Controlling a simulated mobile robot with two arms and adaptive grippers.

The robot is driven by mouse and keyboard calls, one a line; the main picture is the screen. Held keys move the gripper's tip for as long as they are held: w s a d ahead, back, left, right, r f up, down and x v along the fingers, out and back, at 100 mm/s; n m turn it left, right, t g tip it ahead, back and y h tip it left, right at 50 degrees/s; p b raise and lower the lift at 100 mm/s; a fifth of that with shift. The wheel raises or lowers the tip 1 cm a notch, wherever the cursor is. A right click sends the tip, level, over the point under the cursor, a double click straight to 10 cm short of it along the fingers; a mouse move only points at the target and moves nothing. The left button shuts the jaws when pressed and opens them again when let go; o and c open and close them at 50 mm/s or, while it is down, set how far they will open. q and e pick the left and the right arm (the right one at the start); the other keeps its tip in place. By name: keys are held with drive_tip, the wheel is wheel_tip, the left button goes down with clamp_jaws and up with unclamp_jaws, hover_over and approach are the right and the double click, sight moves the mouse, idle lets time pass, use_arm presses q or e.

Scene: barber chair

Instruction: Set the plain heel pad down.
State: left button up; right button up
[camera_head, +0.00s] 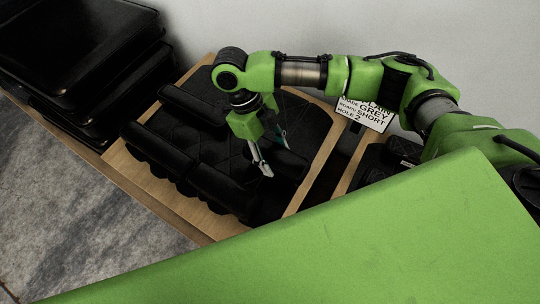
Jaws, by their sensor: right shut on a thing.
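My right gripper (273,153) reaches in from the right and points down over a wooden-edged board (312,186). It is shut on a small black pad (289,163), seen between and behind the fingers, which I take to be the plain heel pad. The pad is low over the board's right part. Dark on dark, I cannot tell whether it touches the surface below. A black quilted pad (302,122) lies on the board behind the gripper. My left gripper is not in view.
Several black padded rolls (215,188) lie on the board's left and front. Black cushions (85,50) are stacked at upper left. Another board with black parts (400,152) is at right.

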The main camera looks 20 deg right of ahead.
sight(271, 153)
drive_tip(key=shift+w+f, duration=1)
drive_tip(key=shift+f, duration=0.15)
wheel_tip(271, 153, down, 3)
drive_tip(key=shift+w+r+p, duration=0.1)
drive_tip(key=shift+w+p, duration=0.05)
drive_tip(key=shift+p, duration=0.3)
drive_tip(key=shift+f, duration=0.35)
drive_tip(key=o, duration=1.2)
drive_tip(key=shift+f, duration=0.1)
drive_tip(key=shift+o, duration=0.2)
